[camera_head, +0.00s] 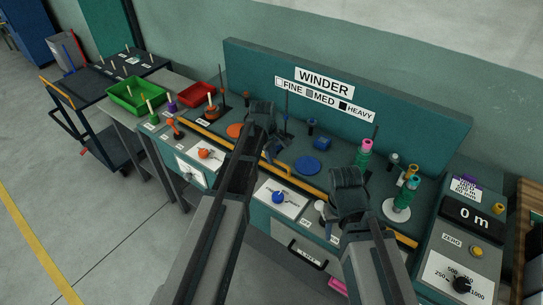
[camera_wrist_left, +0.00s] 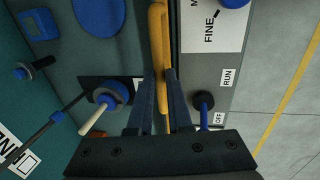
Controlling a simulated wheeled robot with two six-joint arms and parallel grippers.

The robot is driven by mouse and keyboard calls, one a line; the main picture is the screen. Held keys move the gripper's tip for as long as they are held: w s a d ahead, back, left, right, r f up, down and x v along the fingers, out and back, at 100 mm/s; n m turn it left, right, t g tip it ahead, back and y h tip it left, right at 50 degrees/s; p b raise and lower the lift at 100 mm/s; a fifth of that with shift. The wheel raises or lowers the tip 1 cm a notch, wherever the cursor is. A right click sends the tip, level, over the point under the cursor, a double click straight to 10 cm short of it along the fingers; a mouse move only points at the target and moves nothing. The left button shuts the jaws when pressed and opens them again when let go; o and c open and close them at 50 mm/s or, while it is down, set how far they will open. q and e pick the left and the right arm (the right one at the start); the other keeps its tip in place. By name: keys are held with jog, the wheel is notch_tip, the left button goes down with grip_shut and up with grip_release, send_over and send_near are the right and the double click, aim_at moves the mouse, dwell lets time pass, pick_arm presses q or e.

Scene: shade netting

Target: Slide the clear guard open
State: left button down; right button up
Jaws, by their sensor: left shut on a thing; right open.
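The clear guard's panel is too transparent to make out against the teal winder bench. An orange bar (camera_wrist_left: 157,45) with a raised handle-like loop runs down the left wrist view; in the head view the orange bar (camera_head: 312,187) lies along the bench's front edge. My left gripper (camera_head: 270,150) is over this bar, and its two fingers (camera_wrist_left: 166,100) are shut on the orange handle in the left wrist view. My right gripper (camera_head: 348,205) is open and empty over the right part of the bench; its fingertips are mostly hidden by its own body.
Blue (camera_head: 306,165) and orange discs lie on the bench behind the bar. A pink-and-green spool stack (camera_head: 363,155) and a white-based spool stand (camera_head: 397,208) stand near my right gripper. A blue dial (camera_head: 278,197) is on the front. Green (camera_head: 136,95) and red bins stand left.

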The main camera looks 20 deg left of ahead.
pick_arm(q)
jog(key=c, duration=0.8)
grip_release()
jog(key=shift+c, duration=0.2)
jog(key=shift+r, duration=0.1)
notch_tip(320, 180, up, 13)
jog(key=s+a+p, duration=0.1)
jog(key=s+p, duration=0.1)
jog(key=p, duration=1.1)
jog(key=shift+s+r, duration=0.2)
jog(key=shift+s, duration=0.1)
jog(key=s+d+f+m+g+y+b, duration=0.1)
jog(key=s+d+m, duration=0.6)
jog(key=s+m, duration=0.2)
jog(key=s+d+f+m+g+y, duration=0.1)
jog(key=s+d+m, duration=0.6)
jog(key=s, duration=0.5)
jog(key=shift+d+f+m+b, duration=0.25)
jog(key=shift+d+m+b, duration=0.1)
jog(key=shift+m, duration=0.55)
